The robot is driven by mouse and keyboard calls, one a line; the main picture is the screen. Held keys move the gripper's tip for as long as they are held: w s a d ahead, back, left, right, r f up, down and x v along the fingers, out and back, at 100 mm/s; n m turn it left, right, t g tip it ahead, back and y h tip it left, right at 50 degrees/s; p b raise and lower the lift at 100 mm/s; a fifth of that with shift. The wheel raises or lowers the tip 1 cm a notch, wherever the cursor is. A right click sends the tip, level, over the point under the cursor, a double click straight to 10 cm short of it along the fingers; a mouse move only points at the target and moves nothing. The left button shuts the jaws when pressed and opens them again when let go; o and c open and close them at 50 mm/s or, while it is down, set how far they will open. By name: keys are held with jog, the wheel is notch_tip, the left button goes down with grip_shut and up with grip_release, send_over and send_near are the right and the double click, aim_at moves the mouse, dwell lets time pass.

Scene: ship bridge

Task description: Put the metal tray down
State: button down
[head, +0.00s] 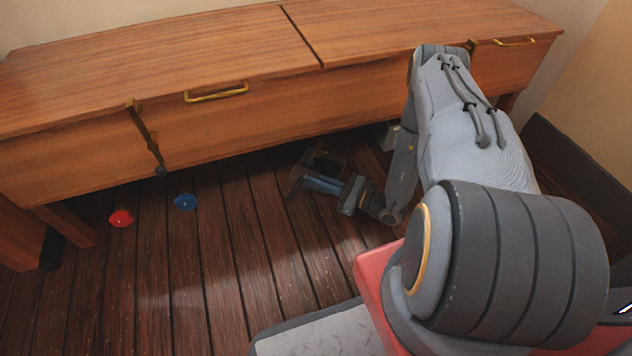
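I cannot make out a metal tray for certain in the head view. My gripper (318,162) is low, close to the dark plank floor and by the front of the wooden bench's underside. Its dark fingers are small and in shadow, so I cannot tell whether they are apart or hold anything. My arm reaches down from the right and hides part of the floor and bench behind it.
A long wooden bench (235,55) with brass handles runs across the back, over a shadowed gap. A red disc (121,218) and a blue disc (185,201) lie on the floor (215,275) at the left. The floor between them and my gripper looks clear.

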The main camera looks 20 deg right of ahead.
jog(key=shift+f, duration=0.1)
jog(key=c, duration=2)
grip_release()
jog(key=shift+r, duration=0.2)
jog(key=shift+s+d, duration=0.25)
jog(key=p+v, duration=0.4)
jog(key=v, duration=0.7)
jog(key=shift+s+d, duration=0.1)
